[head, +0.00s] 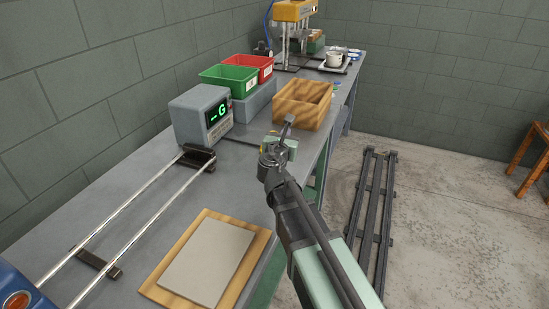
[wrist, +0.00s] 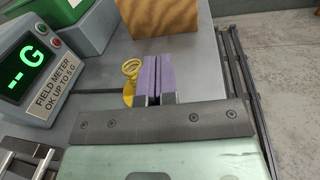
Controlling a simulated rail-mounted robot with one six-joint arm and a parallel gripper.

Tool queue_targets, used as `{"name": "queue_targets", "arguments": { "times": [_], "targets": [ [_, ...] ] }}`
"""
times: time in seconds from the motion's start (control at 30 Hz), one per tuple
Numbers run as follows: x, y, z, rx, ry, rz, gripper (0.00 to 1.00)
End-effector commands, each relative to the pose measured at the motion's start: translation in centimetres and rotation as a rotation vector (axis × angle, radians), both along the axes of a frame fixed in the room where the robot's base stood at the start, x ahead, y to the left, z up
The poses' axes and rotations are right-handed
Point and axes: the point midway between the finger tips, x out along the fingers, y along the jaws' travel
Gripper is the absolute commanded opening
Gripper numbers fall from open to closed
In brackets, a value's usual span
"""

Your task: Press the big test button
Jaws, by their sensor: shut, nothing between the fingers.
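My gripper (wrist: 158,62) is shut and empty; its two purple fingers lie together in the middle of the wrist view. A yellow coil (wrist: 131,68) and a yellow rounded piece (wrist: 128,93) show just left of the fingers, partly hidden by them; I cannot tell whether they touch. In the head view my gripper is mostly hidden behind my wrist. An orange-red round part (head: 16,300) on a blue housing is cut off at the lower left; I cannot tell if it is the test button. No button is clearly labelled as the test button.
A grey field meter (head: 190,118) reads "-- G". Green (head: 228,78) and red (head: 257,66) bins and a wooden box (head: 302,103) stand beyond. Two rails (head: 130,205) run along the left. A board with a grey pad (head: 208,262) lies in front. A yellow press (head: 294,10) stands at the back.

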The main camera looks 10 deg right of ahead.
Motion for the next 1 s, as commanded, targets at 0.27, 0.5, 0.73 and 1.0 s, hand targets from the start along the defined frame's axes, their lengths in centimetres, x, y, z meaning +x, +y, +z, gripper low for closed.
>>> {"name": "queue_targets", "arguments": {
  "times": [0.27, 0.5, 0.73, 1.0],
  "targets": [
    [-1.7, -7.3, 2.6, 0.716, 0.105, -0.245, 0.00],
    [-3.3, -4.2, 1.4, 1.442, 0.290, -0.346, 0.00],
    [-4.0, 2.5, 1.7, 1.898, 0.493, -0.275, 0.00],
    [-4.4, 3.9, 2.1, 1.965, 0.558, -0.245, 0.00]
  ]
}}
